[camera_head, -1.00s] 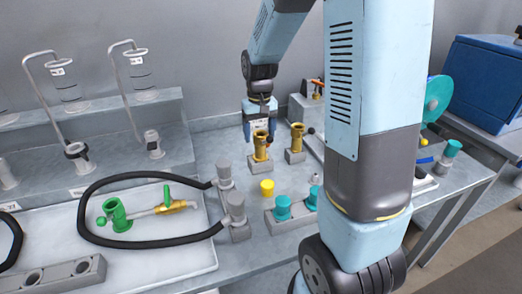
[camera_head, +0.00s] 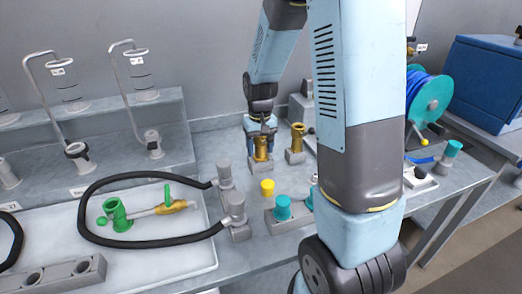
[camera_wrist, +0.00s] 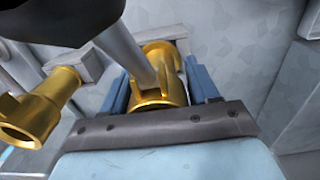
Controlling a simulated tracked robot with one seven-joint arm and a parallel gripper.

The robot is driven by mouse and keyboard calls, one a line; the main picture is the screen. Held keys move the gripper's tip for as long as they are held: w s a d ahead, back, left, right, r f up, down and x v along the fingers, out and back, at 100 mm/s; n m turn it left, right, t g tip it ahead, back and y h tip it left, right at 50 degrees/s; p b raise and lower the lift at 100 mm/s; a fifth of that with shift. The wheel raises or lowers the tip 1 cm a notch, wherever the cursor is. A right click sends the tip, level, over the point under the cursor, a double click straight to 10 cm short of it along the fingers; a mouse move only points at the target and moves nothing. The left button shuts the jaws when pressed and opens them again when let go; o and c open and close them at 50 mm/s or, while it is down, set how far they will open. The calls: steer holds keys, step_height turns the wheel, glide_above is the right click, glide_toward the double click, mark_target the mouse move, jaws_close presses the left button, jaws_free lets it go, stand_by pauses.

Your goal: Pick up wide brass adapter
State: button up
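Two flared brass adapters stand on grey blocks at the back of the bench. The left brass adapter (camera_head: 262,152) is below my gripper (camera_head: 261,133); the other brass adapter (camera_head: 297,138) stands just right of it. In the wrist view, my gripper's blue fingers (camera_wrist: 160,88) are on both sides of one brass adapter (camera_wrist: 170,95). The fingers look spread and close to its sides; contact is not clear. The second brass adapter (camera_wrist: 38,112) lies outside the fingers at the left. I cannot tell from size which is the wide one.
A yellow cap (camera_head: 267,187) and a grey block with a teal fitting (camera_head: 283,207) are in front. Grey posts (camera_head: 235,205) with a black hose (camera_head: 88,228) stand left, beside a tray holding a green-and-brass valve (camera_head: 118,214). A teal reel (camera_head: 430,98) is at right.

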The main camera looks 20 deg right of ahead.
steer(key=c, duration=0.9)
steer(key=shift+w+r, duration=0.1)
steer(key=shift+r, duration=0.45)
steer(key=r, duration=0.2)
steer(key=shift+s+r, duration=0.2)
steer(key=shift+r, duration=0.1)
steer(key=s+r, duration=0.4)
steer(key=r, duration=0.1)
steer(key=shift+s, duration=0.15)
steer(key=s+r, duration=0.1)
steer(key=s, duration=0.2)
steer(key=s+r, duration=0.2)
steer(key=s, duration=0.1)
steer(key=s+r, duration=0.1)
steer(key=s, duration=0.2)
steer(key=shift+s+r, duration=0.15)
steer(key=shift+s, duration=0.1)
